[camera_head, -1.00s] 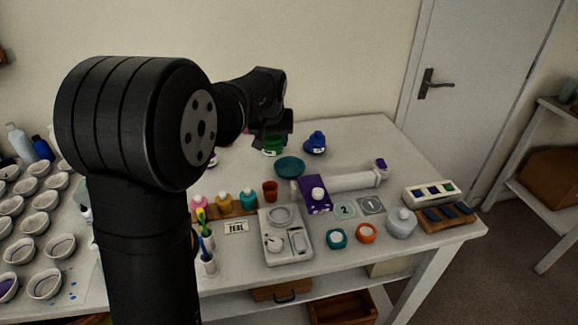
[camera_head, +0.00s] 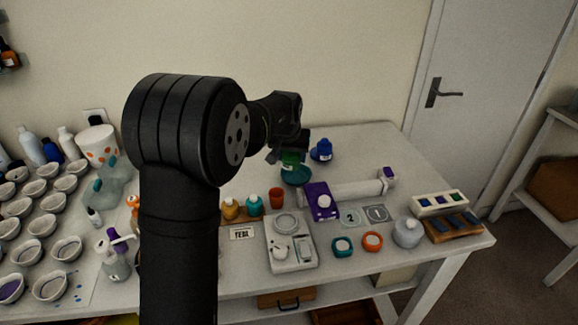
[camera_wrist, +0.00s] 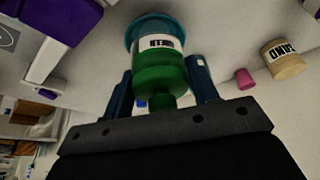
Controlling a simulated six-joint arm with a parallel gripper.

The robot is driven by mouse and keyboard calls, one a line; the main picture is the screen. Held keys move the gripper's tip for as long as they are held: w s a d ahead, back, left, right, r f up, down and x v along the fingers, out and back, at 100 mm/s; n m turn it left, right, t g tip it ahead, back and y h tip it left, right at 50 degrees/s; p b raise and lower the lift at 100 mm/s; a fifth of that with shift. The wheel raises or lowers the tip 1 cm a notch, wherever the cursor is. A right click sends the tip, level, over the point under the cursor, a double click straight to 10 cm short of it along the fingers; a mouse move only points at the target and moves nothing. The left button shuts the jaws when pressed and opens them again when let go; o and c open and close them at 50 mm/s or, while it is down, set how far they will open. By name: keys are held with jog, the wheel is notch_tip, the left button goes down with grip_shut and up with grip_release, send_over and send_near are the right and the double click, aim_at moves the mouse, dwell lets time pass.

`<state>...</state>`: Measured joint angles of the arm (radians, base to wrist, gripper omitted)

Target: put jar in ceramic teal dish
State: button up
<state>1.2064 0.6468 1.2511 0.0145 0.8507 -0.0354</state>
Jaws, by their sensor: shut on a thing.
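A green jar with a white label (camera_wrist: 160,72) is between the two fingers of my gripper (camera_wrist: 162,88), which is shut on it. In the head view the green jar (camera_head: 291,160) shows just under my gripper (camera_head: 289,149). The teal dish (camera_head: 297,176) stands on the table directly below the jar in that view. In the wrist view the dish's teal rim (camera_wrist: 134,30) shows behind the jar's far end. The jar overlaps the dish in both views; I cannot tell whether they touch.
A blue jar (camera_head: 321,150) stands right of the dish. A red-brown cup (camera_head: 277,196) and a purple piece (camera_head: 321,201) stand nearer the front. A white roller-like bar (camera_head: 350,188) lies to the right. A sand-coloured labelled jar (camera_wrist: 287,60) and a pink cup (camera_wrist: 244,79) show in the wrist view.

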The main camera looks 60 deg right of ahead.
aim_at(289, 165)
jog(key=shift+w+f, duration=0.4)
jog(key=shift+w, duration=0.1)
jog(key=shift+f, duration=1.85)
jog(key=shift+f, duration=0.65)
jog(key=o, duration=1.1)
jog(key=shift+r, duration=0.15)
jog(key=v, duration=1.2)
jog(key=shift+s+r, duration=0.1)
jog(key=shift+r, duration=0.3)
